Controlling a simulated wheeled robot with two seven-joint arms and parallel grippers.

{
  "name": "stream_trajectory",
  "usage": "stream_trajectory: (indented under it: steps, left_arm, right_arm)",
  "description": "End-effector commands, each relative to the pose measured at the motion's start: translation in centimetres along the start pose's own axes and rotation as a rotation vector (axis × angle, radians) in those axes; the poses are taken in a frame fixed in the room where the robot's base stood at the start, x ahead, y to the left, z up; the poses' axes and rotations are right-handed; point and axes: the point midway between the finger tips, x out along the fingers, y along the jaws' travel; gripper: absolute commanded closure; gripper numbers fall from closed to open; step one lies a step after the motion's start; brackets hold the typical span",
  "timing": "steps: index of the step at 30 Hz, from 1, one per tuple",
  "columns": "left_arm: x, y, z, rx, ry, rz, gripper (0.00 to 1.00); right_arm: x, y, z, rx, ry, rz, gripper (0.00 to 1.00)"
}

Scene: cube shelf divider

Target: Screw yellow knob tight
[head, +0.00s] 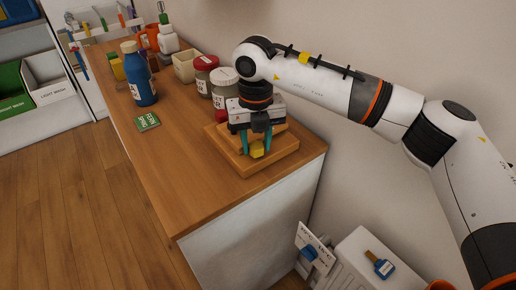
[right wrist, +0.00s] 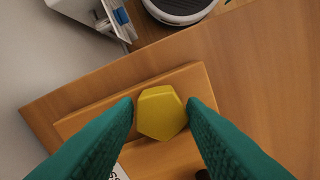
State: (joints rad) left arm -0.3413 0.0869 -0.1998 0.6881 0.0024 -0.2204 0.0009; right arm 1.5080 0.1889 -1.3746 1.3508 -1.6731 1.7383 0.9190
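The yellow knob (right wrist: 161,113) is many-sided and sits on a wooden block (right wrist: 88,113) near the counter's end. In the head view the knob (head: 257,149) shows low between my right gripper's fingers. My right gripper (head: 257,146) points down at it with two green fingers, one on each side. In the right wrist view the fingertips (right wrist: 160,104) lie very close to the knob's left and right sides. I cannot tell whether both press on it. The knob's underside is hidden. My left gripper is not in view.
Jars (head: 224,82) with red and white lids stand just behind the block. A wall is close behind. The counter's front left is clear.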

Motion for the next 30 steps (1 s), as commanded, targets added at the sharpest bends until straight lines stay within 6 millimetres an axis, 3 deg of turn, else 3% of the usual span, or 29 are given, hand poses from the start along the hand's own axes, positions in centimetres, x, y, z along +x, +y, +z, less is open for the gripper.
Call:
stream_trajectory:
  steps: [1,2,12,25,30]
  left_arm:
    - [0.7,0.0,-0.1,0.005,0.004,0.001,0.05]
    - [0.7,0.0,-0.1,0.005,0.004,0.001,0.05]
    - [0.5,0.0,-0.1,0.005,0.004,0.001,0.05]
    - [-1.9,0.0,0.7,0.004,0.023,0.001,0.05]
    - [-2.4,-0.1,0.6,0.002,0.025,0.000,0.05]
  right_arm:
    - [0.6,0.1,0.0,0.002,0.000,0.000,0.54]
    - [0.6,0.1,0.0,0.002,0.000,0.000,0.50]
    - [0.3,0.0,0.0,0.000,0.001,-0.001,0.50]
    - [-4.9,0.0,0.0,0.000,0.002,-0.002,0.50]
    - [-5.9,0.0,0.0,0.000,0.000,-0.001,0.50]
